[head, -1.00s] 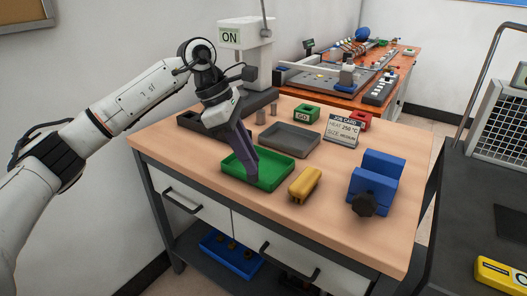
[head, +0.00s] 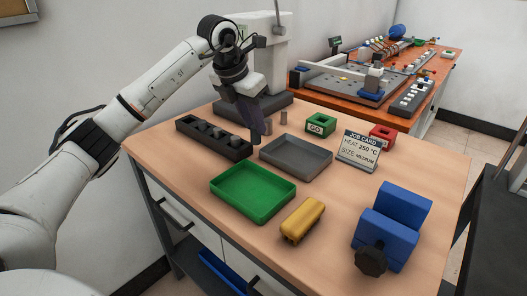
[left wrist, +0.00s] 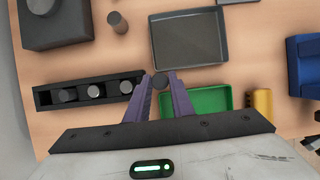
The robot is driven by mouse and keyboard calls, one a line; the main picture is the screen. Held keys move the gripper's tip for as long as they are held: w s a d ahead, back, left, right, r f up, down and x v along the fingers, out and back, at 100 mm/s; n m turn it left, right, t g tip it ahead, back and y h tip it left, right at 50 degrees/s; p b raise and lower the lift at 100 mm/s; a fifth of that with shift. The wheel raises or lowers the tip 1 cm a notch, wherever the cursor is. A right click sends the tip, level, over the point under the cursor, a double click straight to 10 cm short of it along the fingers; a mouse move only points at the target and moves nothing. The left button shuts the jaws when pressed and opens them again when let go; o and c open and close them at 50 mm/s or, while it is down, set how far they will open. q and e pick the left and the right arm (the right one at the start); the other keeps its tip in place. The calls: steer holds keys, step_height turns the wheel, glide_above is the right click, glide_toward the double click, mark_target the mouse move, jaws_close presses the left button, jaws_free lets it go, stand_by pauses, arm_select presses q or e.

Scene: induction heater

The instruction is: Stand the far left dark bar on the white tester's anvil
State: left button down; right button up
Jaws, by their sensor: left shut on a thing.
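My left gripper (head: 257,136) is above the table, between the dark rack and the grey tray. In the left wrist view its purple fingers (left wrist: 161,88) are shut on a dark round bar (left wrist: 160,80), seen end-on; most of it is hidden. The white tester (head: 262,45) stands behind the gripper on a dark base (head: 283,100). Its anvil is not clear. My right gripper is not in view.
A grey tray (head: 300,172), green tray (head: 250,212), yellow block (head: 303,218), blue vise-like block (head: 395,220), job card (head: 360,150), green GO box (head: 320,124) and red box (head: 382,136) share the table.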

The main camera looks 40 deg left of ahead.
mark_target(253, 143)
arm_select(q)
steer(key=f, duration=0.2)
steer(key=shift+s+f, duration=0.2)
steer(key=shift+f, duration=2.15)
steer(key=shift+f, duration=0.2)
steer(key=c, duration=1.5)
jaws_free()
steer(key=shift+c, duration=0.2)
steer(key=shift+r, duration=0.1)
